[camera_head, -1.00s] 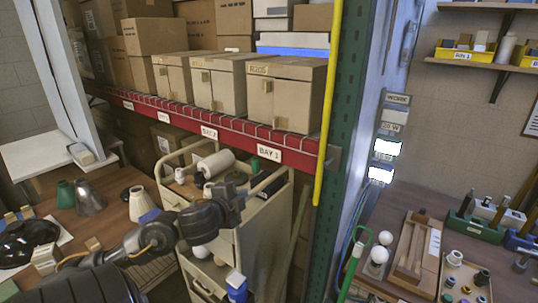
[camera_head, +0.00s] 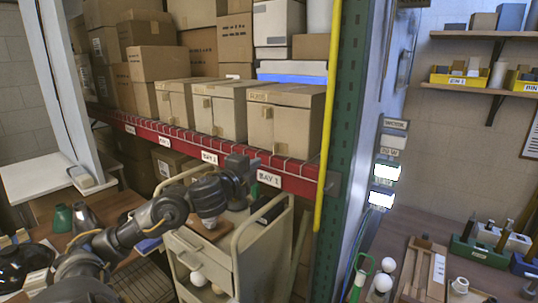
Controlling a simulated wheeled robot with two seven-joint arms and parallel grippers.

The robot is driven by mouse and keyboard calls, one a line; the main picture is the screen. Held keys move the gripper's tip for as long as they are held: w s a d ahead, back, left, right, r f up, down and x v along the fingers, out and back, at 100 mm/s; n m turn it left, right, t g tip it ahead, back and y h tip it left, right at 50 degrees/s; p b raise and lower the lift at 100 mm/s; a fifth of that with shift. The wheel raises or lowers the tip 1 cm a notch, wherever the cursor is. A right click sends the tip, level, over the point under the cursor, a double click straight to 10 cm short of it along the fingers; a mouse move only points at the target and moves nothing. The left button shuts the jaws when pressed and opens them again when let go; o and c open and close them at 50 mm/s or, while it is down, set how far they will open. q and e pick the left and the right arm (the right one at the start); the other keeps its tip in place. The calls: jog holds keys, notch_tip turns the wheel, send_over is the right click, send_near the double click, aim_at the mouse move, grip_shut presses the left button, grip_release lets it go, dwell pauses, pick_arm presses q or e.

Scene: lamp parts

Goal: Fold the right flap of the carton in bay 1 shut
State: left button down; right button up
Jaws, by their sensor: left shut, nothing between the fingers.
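The carton in bay 1 (camera_head: 284,126) is the rightmost of three tan cartons on the red-edged shelf, above the BAY 1 label (camera_head: 269,178). Its front and top show; its top panels look nearly flat, and I cannot make out the right flap's exact angle. My left gripper (camera_head: 243,165) is shut and empty, in front of the shelf edge, left of the BAY 1 label and below the carton's left front. It appears apart from the carton. My right gripper is not in view.
Two similar cartons (camera_head: 219,110) stand left on the shelf. A yellow pole (camera_head: 327,130) and green upright (camera_head: 342,150) stand right of the carton. A beige cart (camera_head: 255,250) stands below my left arm. Stacked boxes (camera_head: 276,22) are behind.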

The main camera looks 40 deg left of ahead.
aim_at(274, 151)
pick_arm(q)
jog(key=p+x, duration=0.2)
jog(key=x, duration=0.7)
jog(key=shift+w+a+r, duration=0.1)
jog(key=shift+w+a, duration=0.55)
jog(key=shift+w, duration=0.05)
